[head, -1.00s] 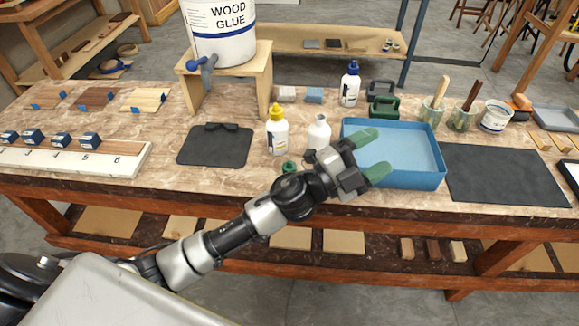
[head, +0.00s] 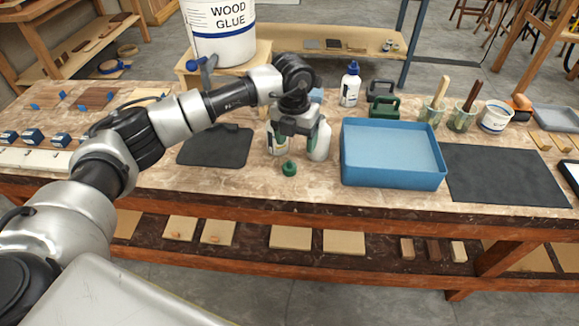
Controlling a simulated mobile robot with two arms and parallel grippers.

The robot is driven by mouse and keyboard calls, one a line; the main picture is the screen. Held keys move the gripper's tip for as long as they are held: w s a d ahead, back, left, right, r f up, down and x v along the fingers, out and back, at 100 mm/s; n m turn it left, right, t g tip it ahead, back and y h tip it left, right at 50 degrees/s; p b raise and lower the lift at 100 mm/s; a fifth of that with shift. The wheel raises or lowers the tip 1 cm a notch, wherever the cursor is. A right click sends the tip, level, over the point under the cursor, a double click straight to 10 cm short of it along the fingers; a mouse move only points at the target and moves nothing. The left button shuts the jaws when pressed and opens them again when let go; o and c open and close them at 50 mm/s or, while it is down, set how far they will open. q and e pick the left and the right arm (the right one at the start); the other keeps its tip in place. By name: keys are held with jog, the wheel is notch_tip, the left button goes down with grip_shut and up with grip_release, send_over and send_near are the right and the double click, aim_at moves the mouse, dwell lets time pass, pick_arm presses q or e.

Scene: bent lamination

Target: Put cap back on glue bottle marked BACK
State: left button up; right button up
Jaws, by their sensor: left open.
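A green cap (head: 289,168) lies on the bench near its front edge. Just behind it stand two white glue bottles: an open one (head: 321,143) on the right and a second one (head: 271,146) on the left, whose yellow cap is now hidden. A third white bottle with a blue cap (head: 350,84) stands farther back. I cannot read the word BACK on any bottle. My left gripper (head: 295,147) points down, open, in front of the two near bottles and above and behind the green cap, holding nothing visible. My right gripper is out of view.
A blue tray (head: 395,181) sits close on the right of the bottles. A dark mat (head: 230,146) lies on the left. A wooden stand (head: 263,82) holds a wood glue bucket (head: 222,30) behind my arm. Bare bench lies around the green cap.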

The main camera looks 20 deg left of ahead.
aim_at(290, 161)
pick_arm(q)
jog(key=shift+w+a+r+y, duration=0.1)
jog(key=shift+a+r+y, duration=0.1)
jog(key=shift+a, duration=0.25)
jog(key=shift+w+a+r+y, duration=0.1)
jog(key=shift+a+y, duration=0.1)
jog(key=shift+a, duration=0.2)
jog(key=shift+f+p, duration=0.35)
jog(key=shift+f, duration=2.45)
jog(key=shift+f, duration=0.1)
jog(key=shift+f, duration=0.35)
notch_tip(290, 161, down, 4)
jog(key=shift+w+a+f+p, duration=0.1)
jog(key=shift+f+p, duration=0.05)
jog(key=shift+p, duration=0.5)
